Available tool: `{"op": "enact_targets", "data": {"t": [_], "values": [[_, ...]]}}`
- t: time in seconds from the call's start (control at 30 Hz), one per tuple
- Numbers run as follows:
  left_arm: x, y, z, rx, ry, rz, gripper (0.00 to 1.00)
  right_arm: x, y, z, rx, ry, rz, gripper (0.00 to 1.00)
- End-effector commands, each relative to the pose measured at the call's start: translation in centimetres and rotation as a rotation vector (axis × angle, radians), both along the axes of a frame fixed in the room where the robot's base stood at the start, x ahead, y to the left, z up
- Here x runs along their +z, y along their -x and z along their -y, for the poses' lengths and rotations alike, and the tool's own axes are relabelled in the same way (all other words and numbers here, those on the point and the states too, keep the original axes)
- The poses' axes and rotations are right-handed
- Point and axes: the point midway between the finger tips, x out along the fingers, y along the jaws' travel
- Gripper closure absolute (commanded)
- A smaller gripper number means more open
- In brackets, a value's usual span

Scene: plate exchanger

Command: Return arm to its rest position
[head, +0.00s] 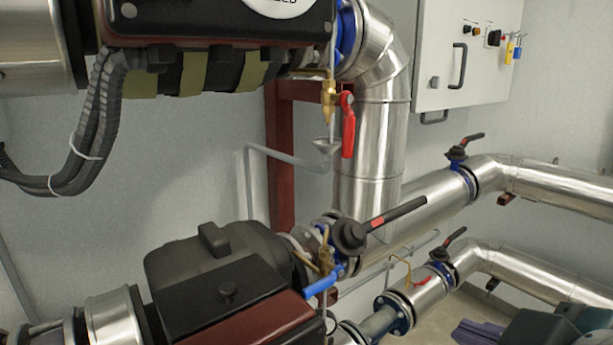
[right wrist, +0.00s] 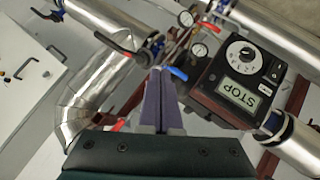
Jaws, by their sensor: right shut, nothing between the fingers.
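My right gripper (head: 470,330) shows at the bottom right corner of the head view, with purple fingers and a dark green body partly cut off by the frame edge. In the right wrist view the two purple fingers (right wrist: 159,85) are pressed together, shut and empty. My left gripper is not in view.
Silver pipes (head: 545,185) with black-handled valves (head: 457,153) run on the right. A dark pump (head: 215,265) stands at lower left. A red-handled drain valve (head: 347,125) hangs above. A grey control cabinet (head: 440,50) is on the back wall. Floor shows at lower right.

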Motion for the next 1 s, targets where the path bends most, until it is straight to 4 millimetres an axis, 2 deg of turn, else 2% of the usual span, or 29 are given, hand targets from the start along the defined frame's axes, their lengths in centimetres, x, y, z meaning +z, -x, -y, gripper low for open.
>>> {"op": "enact_targets", "data": {"t": [0.03,0.1,0.2,0.33,0.4,0.57,0.67,0.9,1.0], "values": [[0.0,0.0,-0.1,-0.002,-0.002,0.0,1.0,-1.5,3.1,0.5,-0.087,-0.081,-0.115,1.0],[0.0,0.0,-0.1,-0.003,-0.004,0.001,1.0,-3.1,7.0,1.2,-0.196,-0.168,-0.259,1.0],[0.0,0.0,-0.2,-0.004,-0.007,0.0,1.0,-4.4,12.2,1.8,-0.337,-0.261,-0.439,1.0],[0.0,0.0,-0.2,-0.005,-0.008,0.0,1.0,-5.0,18.9,2.2,-0.506,-0.346,-0.648,1.0],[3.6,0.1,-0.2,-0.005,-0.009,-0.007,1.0,-1.2,18.3,2.2,-0.495,-0.341,-0.633,1.0],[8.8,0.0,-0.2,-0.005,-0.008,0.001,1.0,3.8,18.2,2.2,-0.491,-0.337,-0.632,1.0],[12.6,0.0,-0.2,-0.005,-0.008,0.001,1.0,7.5,18.2,2.2,-0.49,-0.336,-0.631,1.0],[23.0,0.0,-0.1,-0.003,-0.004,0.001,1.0,18.0,18.1,2.2,-0.488,-0.335,-0.63,1.0],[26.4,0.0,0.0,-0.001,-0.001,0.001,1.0,21.3,18.1,2.2,-0.488,-0.335,-0.63,1.0]]}}
